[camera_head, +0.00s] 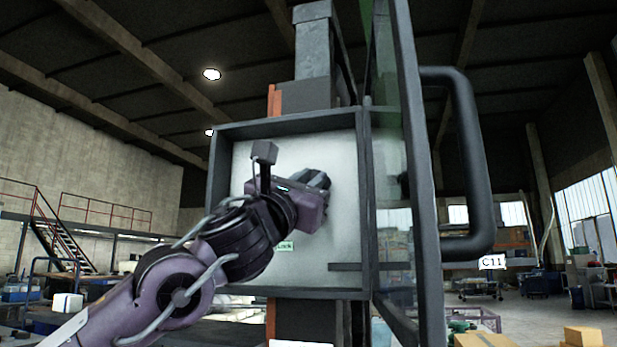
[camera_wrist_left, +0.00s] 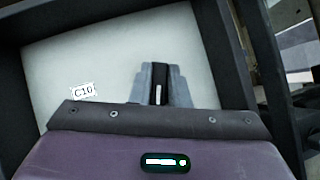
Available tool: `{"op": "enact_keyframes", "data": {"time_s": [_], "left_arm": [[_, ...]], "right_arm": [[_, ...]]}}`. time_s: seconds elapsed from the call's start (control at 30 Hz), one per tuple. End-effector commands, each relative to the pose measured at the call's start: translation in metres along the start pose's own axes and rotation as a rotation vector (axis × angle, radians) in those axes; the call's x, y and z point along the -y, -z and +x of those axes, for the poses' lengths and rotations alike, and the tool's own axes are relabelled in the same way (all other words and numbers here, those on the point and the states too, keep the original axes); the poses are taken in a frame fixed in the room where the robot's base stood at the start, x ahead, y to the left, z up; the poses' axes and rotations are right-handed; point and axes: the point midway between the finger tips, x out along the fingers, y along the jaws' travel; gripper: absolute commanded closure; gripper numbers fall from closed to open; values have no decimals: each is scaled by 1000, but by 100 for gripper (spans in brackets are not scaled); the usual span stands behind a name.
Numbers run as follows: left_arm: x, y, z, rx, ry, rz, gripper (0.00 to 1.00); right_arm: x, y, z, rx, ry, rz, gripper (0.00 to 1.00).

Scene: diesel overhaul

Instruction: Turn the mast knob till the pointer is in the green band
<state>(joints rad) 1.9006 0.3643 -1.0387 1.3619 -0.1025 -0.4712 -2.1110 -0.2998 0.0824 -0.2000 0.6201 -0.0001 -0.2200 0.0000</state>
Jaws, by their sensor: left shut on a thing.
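My left gripper (camera_head: 316,181) reaches into an open, shallow box with a pale back panel (camera_head: 345,200). In the left wrist view my left gripper (camera_wrist_left: 161,84) is shut on a dark knob (camera_wrist_left: 160,72) that carries a white mark. In the head view the knob is hidden behind the fingers and wrist. The pointer and the green band cannot be made out in either view. A small label (camera_head: 285,246) shows on the panel just below my wrist. My right gripper is not in view.
A glazed door (camera_head: 395,180) with a thick dark handle (camera_head: 477,165) stands open at the box's right side. A dark frame (camera_head: 290,127) rims the box, which is fixed to a mast (camera_head: 313,45). Cardboard boxes (camera_head: 585,336) lie at the lower right.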

Motion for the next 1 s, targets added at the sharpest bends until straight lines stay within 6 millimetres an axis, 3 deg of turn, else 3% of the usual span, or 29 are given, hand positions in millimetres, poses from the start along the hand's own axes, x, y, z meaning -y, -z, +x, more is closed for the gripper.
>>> {"op": "enact_keyframes", "data": {"time_s": [0.37, 0.7, 1.0], "left_arm": [[1, 0, 0, 0, 46, 58, 100], [1, -2, 1, 0, 279, 363, 100], [2, -1, 1, 1, 294, 381, 100]], "right_arm": [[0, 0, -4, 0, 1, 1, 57], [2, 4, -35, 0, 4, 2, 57], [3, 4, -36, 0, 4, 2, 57]]}}
